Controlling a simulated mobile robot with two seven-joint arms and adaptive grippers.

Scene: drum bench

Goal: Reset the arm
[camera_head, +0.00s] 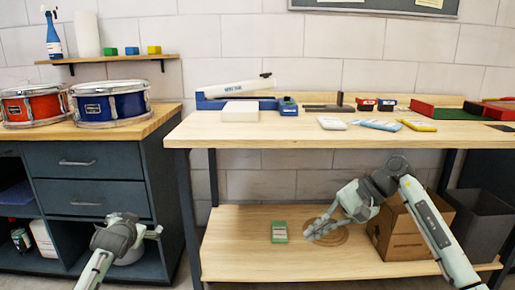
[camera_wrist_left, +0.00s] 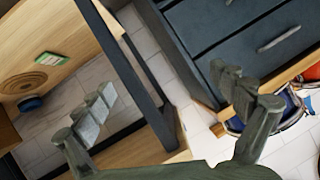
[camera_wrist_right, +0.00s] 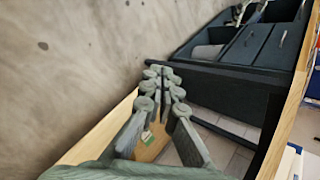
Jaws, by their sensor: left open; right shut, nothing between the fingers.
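My left gripper (camera_head: 152,231) is in front of the dark cabinet, at the gap between it and the wooden bench. It is empty, and in the left wrist view its fingers (camera_wrist_left: 165,100) are spread wide. My right gripper (camera_head: 314,231) is in front of the bench, over the lower shelf near the round ringed mat (camera_head: 328,238). Its arm comes in from the lower right, past the cardboard box (camera_head: 400,235). In the right wrist view its fingertips (camera_wrist_right: 161,72) meet, with nothing between them.
A green box (camera_head: 279,232) lies on the lower shelf (camera_head: 235,250). A grey bin (camera_head: 483,225) stands right of the cardboard box. The bench top (camera_head: 250,130) carries several tools and small packs. Red (camera_head: 33,105) and blue (camera_head: 110,104) drums stand on the cabinet.

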